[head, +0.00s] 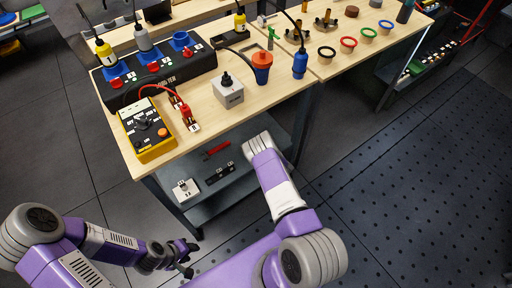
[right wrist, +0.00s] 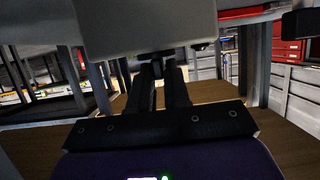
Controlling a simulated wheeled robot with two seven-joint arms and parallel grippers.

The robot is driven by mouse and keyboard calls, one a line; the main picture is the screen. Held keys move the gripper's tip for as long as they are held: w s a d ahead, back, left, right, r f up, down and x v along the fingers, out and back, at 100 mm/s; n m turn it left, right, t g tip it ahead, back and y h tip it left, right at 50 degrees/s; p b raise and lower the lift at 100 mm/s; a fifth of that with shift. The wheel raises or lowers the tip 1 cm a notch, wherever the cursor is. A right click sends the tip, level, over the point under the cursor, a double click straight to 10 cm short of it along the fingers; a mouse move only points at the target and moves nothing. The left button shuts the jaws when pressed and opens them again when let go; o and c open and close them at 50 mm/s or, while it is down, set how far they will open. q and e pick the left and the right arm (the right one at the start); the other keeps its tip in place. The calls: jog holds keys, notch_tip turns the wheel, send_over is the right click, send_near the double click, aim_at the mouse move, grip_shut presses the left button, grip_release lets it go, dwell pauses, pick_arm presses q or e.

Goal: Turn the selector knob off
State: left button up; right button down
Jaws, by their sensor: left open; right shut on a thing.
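A yellow box (head: 147,132) with a black panel stands at the front left of the wooden bench. A black selector knob (head: 141,124) sits on its top face, with white lettering around it; which mark it points to is too small to tell. A red button is beside it. My left gripper (head: 184,259) is open and empty, low in front of the bench and well apart from the box. My right gripper (right wrist: 161,68) shows in the right wrist view, its dark fingers shut at a pale grey block (right wrist: 140,25). Its fingertips do not show in the head view.
Red leads (head: 173,95) run from the yellow box to small terminals. A black socket unit (head: 170,75) lies behind. A lower shelf (head: 225,195) holds small parts.

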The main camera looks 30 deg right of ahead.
jog(key=c, duration=1.2)
grip_release()
jog(key=p+v, duration=0.3)
jog(key=v, duration=0.4)
jog(key=shift+s+r, duration=0.15)
jog(key=shift+s, duration=0.1)
